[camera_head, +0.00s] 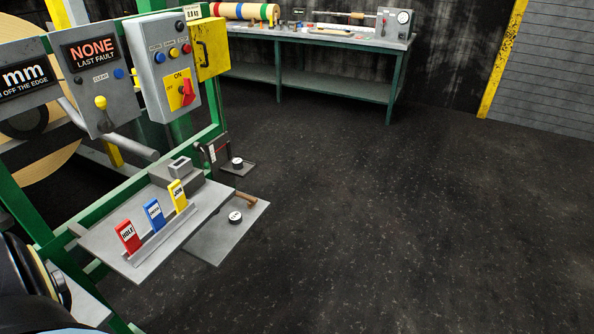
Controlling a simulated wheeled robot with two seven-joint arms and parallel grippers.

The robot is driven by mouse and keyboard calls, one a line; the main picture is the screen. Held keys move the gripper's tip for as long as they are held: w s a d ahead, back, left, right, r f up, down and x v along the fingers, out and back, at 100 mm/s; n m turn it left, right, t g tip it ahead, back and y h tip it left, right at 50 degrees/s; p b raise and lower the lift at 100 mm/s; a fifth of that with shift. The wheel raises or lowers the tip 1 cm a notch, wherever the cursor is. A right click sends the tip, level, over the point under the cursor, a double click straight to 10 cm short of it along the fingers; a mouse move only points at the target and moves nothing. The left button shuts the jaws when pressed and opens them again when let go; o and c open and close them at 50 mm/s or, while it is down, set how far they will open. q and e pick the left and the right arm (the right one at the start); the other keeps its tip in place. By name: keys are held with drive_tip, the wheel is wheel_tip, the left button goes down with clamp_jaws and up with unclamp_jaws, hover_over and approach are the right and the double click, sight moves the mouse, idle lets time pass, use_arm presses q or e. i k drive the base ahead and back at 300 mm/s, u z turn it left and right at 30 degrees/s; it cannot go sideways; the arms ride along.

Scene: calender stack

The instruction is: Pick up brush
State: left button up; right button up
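I cannot clearly make out a brush. A small brown, handle-like piece (245,198) lies at the edge of the grey lower shelf (215,245) on the machine's side; it may be the brush, but it is too small to tell. A long, thin brown-ended item (340,14) lies at the back of the far workbench (300,36); I cannot tell what it is. Neither my left nor my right gripper is in view.
A green-framed machine stands at left with a control box (165,65). Its grey tray (110,240) holds red (128,237), blue (154,214) and yellow (178,195) tags. A yellow post (503,55) stands at back right. The dark floor (400,220) is clear.

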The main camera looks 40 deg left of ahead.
sight(240, 195)
drive_tip(key=u, duration=0.05)
drive_tip(key=i, duration=1.95)
drive_tip(key=u, duration=1.7)
drive_tip(key=i, duration=0.9)
drive_tip(key=u, duration=0.9)
